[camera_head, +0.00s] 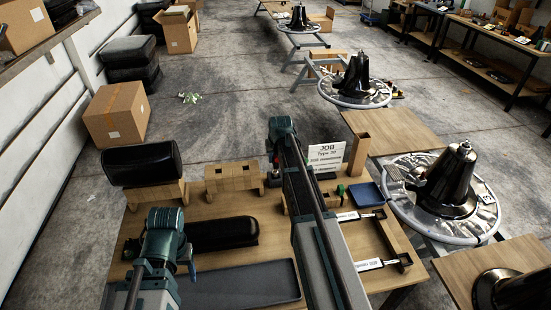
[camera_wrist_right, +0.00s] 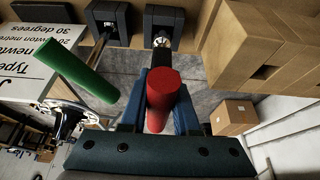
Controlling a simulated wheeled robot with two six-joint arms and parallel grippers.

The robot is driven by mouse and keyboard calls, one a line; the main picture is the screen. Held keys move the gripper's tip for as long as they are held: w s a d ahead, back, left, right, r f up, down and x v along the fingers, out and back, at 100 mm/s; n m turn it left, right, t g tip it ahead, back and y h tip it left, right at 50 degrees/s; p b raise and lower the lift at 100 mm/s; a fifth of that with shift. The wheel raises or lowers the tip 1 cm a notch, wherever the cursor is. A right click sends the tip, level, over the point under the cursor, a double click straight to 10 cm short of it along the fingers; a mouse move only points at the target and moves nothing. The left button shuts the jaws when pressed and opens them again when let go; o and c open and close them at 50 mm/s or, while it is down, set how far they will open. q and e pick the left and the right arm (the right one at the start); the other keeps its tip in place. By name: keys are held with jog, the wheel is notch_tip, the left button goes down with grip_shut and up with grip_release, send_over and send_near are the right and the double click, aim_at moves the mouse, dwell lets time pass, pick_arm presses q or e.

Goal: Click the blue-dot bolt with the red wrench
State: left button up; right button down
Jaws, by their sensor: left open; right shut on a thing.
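The red handle (camera_wrist_right: 163,92) of the wrench is between the two blue fingers of my right gripper (camera_wrist_right: 165,78), which is shut on it. The rest of the wrench is mostly hidden. In the head view my right arm covers this gripper and the wrench. My left gripper (camera_head: 190,262) is open and empty, low over the near left part of the workbench. I cannot make out a blue dot on any bolt.
A green handle (camera_wrist_right: 78,70) stands left of the red one, near a white job sign (camera_head: 327,156). The wooden workbench (camera_head: 205,207) holds a blue tray (camera_head: 368,195), a dark tray (camera_head: 245,286) and a black cushion (camera_head: 222,233). A cardboard box (camera_head: 116,115) is on the floor.

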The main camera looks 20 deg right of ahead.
pick_arm(q)
jog(key=shift+f+b, duration=1.4)
jog(key=shift+f, duration=0.05)
pick_arm(e)
jog(key=shift+f, duration=1.45)
jog(key=c, duration=0.6)
grip_release()
pick_arm(q)
jog(key=shift+r, duration=0.1)
pick_arm(e)
jog(key=p+v, duration=1.2)
jog(key=v, duration=0.2)
jog(key=shift+p, duration=0.4)
pick_arm(q)
notch_tip(320, 180, up, 13)
jog(key=shift+f, duration=0.2)
pick_arm(e)
jog(key=shift+f, duration=0.1)
jog(key=shift+s, duration=0.1)
